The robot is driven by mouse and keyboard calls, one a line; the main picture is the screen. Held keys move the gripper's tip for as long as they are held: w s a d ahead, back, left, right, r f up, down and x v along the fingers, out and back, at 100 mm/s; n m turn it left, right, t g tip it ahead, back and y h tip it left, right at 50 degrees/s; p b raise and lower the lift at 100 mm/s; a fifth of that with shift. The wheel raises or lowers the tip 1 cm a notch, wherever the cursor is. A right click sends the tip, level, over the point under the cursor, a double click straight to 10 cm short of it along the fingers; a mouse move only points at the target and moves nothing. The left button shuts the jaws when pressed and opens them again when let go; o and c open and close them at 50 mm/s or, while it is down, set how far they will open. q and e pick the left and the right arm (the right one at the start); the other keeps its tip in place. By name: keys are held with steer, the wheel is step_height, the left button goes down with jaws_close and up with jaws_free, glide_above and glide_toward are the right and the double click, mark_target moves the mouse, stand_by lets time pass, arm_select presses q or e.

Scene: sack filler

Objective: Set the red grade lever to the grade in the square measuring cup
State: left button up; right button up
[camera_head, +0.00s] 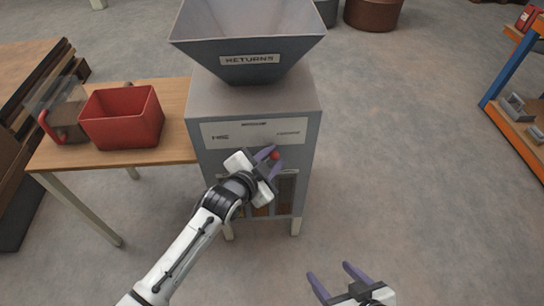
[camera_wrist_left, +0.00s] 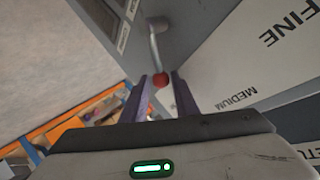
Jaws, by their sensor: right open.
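The red knob of the grade lever (camera_head: 275,155) is at the front of the grey machine. It also shows in the left wrist view (camera_wrist_left: 160,80), at the end of a pale metal rod. My left gripper (camera_head: 268,161) is at the knob, its two purple fingers apart, with the knob at the gap between the tips; contact cannot be told. In the left wrist view, "FINE" and "MEDIUM" are printed on the panel. A clear box with a red handle, apparently the square measuring cup (camera_head: 66,118), stands on the table; its contents are unclear. My right gripper (camera_head: 331,277) is open and empty.
A grey machine (camera_head: 305,120) carries a hopper marked "RETURNS" (camera_head: 249,60). A red bin (camera_head: 122,118) is on the wooden table (camera_head: 170,152) beside it. A blue and orange shelf (camera_head: 515,125) stands at right. The floor between machine and shelf is clear.

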arm_select(q)
steer(key=shift+s+a+r, duration=0.25)
steer(key=shift+s+r, duration=0.05)
steer(key=shift+s, duration=0.1)
steer(key=p+v, duration=0.2)
steer(key=v, duration=0.7)
steer(key=shift+s, duration=0.15)
